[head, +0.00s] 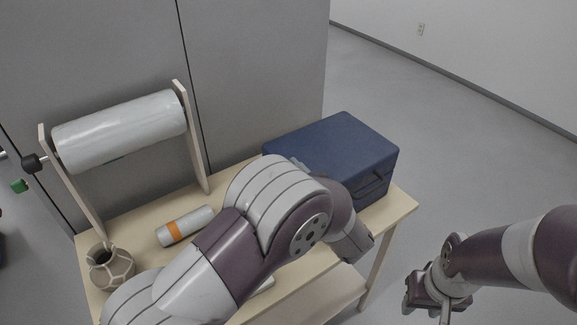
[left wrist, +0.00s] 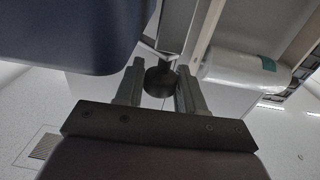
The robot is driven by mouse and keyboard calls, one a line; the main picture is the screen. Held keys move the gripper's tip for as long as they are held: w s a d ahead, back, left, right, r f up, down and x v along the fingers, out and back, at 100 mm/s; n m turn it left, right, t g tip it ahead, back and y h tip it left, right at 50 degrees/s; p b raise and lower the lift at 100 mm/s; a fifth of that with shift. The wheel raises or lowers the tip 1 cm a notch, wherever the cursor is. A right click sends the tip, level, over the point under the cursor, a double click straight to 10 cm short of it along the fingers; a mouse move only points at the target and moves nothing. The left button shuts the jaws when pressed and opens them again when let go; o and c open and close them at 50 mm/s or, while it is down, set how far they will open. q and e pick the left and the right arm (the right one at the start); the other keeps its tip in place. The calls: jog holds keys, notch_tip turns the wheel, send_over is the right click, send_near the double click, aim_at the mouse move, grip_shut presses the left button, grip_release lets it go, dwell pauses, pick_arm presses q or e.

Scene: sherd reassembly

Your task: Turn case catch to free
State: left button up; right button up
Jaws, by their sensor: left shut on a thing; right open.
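The blue case (head: 330,145) stands with its lid down at the far right of the table; its dark front is partly hidden by my left arm. In the left wrist view the case (left wrist: 85,30) fills the upper left. My left gripper (left wrist: 160,85) is shut on a dark round knob (left wrist: 160,79), which looks like the case catch, beside the case. Its turn position is not clear. In the head view my left forearm hides the fingers and the catch. My right gripper (head: 438,306) is open and empty, off the table at the lower right.
A wooden stand with a wrapped roll (head: 120,130) is at the table's left; the roll also shows in the left wrist view (left wrist: 240,70). A cylinder with an orange band (head: 185,226) and a patterned pot (head: 110,267) are on the table (head: 405,205). Floor is clear right of the table.

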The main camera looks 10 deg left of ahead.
pick_arm(q)
jog(key=n+g+y, duration=0.2)
jog(key=g, duration=0.1)
jog(key=shift+n+y+p, duration=0.4)
jog(key=shift+n+g+y, duration=0.6)
jog(key=shift+n+g, duration=0.25)
jog(key=shift+g, duration=0.45)
jog(key=shift+n+g+y, duration=0.6)
jog(key=shift+n+g, duration=0.25)
jog(key=shift+g, duration=0.45)
pick_arm(e)
jog(key=shift+r, duration=0.75)
pick_arm(q)
jog(key=shift+g, duration=0.3)
jog(key=o, duration=0.9)
jog(key=shift+o, duration=0.2)
pick_arm(e)
jog(key=shift+r, duration=0.1)
